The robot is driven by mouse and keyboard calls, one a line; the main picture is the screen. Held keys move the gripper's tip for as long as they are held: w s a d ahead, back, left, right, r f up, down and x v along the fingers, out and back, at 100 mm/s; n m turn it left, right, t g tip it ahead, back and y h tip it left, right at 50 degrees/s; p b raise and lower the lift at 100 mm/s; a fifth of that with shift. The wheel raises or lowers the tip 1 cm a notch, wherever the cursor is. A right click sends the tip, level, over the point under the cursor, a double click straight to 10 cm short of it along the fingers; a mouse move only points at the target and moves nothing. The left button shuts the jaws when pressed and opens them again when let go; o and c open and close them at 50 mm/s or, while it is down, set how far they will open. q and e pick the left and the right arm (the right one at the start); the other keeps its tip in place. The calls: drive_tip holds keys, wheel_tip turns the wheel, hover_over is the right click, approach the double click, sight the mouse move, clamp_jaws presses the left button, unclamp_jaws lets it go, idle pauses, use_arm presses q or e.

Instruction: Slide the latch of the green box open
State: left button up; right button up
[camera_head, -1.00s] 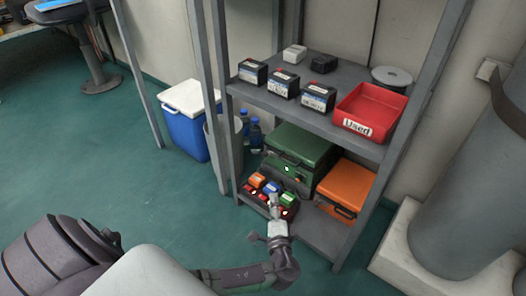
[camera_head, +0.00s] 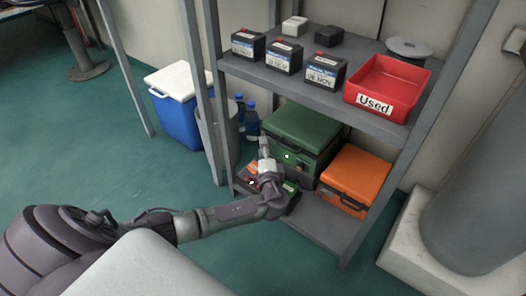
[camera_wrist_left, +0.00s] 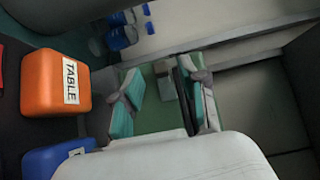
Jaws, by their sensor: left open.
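The green box (camera_head: 305,128) sits on the lower shelf of the rack, its lid down. My left gripper (camera_head: 264,149) is at the left part of its front. In the left wrist view the gripper (camera_wrist_left: 165,85) is open, with its teal pads apart and the green box front (camera_wrist_left: 155,108) between and beyond them. A small grey-beige piece (camera_wrist_left: 165,80), perhaps the latch, lies between the fingers, beside a dark handle (camera_wrist_left: 184,85). I cannot tell whether the fingers touch the box. My right gripper is not in view.
An orange case (camera_head: 355,177) stands right of the green box. A low tray of coloured blocks lies under my left arm; an orange block marked TABLE (camera_wrist_left: 50,83) and a blue block (camera_wrist_left: 55,160) are close to the gripper. The shelf above holds batteries and a red bin (camera_head: 385,85).

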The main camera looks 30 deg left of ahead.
use_arm(q)
drive_tip(key=shift+w+a, duration=0.4)
drive_tip(key=shift+w, duration=0.1)
clamp_jaws()
